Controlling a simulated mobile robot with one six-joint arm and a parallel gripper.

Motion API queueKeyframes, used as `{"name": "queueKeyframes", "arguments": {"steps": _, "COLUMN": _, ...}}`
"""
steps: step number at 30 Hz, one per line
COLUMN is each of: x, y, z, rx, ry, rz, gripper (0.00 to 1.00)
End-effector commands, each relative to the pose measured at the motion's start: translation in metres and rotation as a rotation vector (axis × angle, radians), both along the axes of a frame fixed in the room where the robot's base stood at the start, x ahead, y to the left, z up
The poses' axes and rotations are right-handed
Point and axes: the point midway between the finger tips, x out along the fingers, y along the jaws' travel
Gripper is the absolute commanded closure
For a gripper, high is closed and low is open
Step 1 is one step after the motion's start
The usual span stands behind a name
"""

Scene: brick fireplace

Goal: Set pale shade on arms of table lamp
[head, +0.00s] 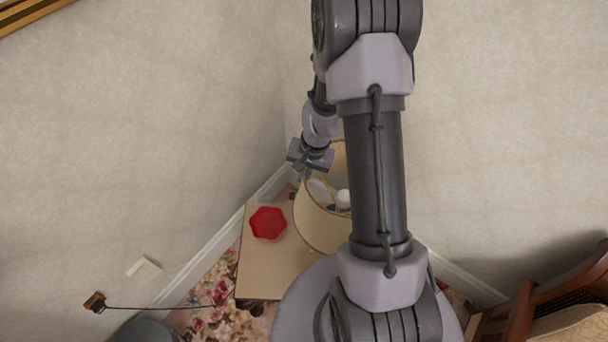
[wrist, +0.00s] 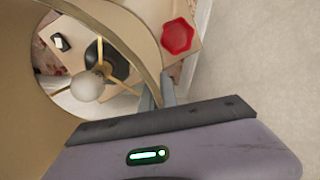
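The pale shade (head: 318,236) is a cream open drum above the small table, partly hidden behind my arm in the head view. Its curved wall (wrist: 135,24) fills the left of the wrist view. Through its opening I see the table lamp: a round white bulb (wrist: 87,87), three thin brass arms (wrist: 120,88) and a dark base (wrist: 108,62). The bulb (head: 343,197) also shows in the head view. My gripper (head: 302,176) is at the shade's far-left rim. In the wrist view its fingers (wrist: 158,96) appear closed on the wall. Contact between shade and arms is unclear.
A red many-sided dish (head: 268,223) lies on the beige table (head: 256,262), left of the shade. Walls meet in a corner close behind. A wooden chair (head: 560,300) stands at lower right. A plug (head: 95,302) and cable are at lower left, above a floral rug (head: 215,300).

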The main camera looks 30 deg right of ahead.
Motion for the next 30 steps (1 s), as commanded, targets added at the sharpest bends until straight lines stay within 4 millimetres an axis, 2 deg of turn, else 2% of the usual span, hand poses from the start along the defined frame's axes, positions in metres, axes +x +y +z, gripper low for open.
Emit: {"name": "queueKeyframes", "arguments": {"steps": 30, "x": -0.0002, "y": 0.0001, "z": -0.0061, "rx": 0.001, "ry": 0.001, "rz": 0.001, "gripper": 1.0}}
